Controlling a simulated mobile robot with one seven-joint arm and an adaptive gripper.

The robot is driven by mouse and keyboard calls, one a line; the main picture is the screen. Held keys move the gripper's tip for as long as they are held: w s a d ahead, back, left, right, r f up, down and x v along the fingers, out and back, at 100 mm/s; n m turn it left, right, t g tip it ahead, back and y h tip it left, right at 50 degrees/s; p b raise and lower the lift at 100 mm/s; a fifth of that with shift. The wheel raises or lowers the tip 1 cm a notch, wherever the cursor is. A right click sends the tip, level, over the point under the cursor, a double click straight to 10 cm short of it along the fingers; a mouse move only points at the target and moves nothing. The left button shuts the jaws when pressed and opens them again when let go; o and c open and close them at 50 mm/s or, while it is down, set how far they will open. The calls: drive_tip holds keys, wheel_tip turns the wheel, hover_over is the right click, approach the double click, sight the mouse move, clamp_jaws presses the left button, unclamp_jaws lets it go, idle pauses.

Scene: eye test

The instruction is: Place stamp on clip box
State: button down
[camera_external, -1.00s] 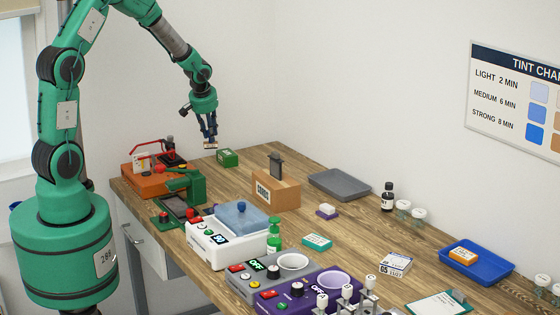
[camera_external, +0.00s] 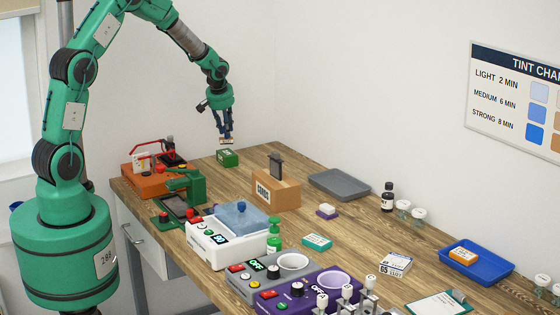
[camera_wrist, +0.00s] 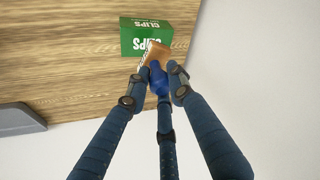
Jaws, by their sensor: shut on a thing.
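My gripper (camera_external: 226,138) is shut on the stamp (camera_external: 226,141), seen small at the fingertips in the external view. In the wrist view the stamp (camera_wrist: 155,58) shows a brown block and a blue handle between my gripper's fingers (camera_wrist: 158,82). The green clip box (camera_external: 228,158) lies on the far left part of the table, and in the wrist view its label reads CLIPS (camera_wrist: 146,31). The stamp is above the clip box, with a gap between them in the external view. In the wrist view the stamp overlaps the box's lower edge. The stamp's underside is hidden.
A cardboard box labelled CARDS (camera_external: 276,192) stands right of the clip box. An orange device (camera_external: 148,184) and a green press (camera_external: 188,186) stand to its left. A grey tray (camera_external: 339,184) lies further right. The wall is close behind the table.

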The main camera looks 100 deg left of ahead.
sight(226, 138)
drive_tip(key=shift+f, duration=0.1)
drive_tip(key=shift+f+b, duration=0.4)
drive_tip(key=shift+f, duration=1.25)
drive_tip(key=shift+f, duration=0.2)
drive_tip(key=c, duration=1.5)
unclamp_jaws()
drive_tip(key=shift+r, duration=0.15)
drive_tip(key=shift+d+r, duration=0.1)
drive_tip(key=shift+r, duration=0.3)
drive_tip(key=p+v, duration=0.1)
drive_tip(key=v, duration=1)
drive_tip(key=shift+r+p, duration=0.1)
drive_tip(key=shift+p, duration=0.2)
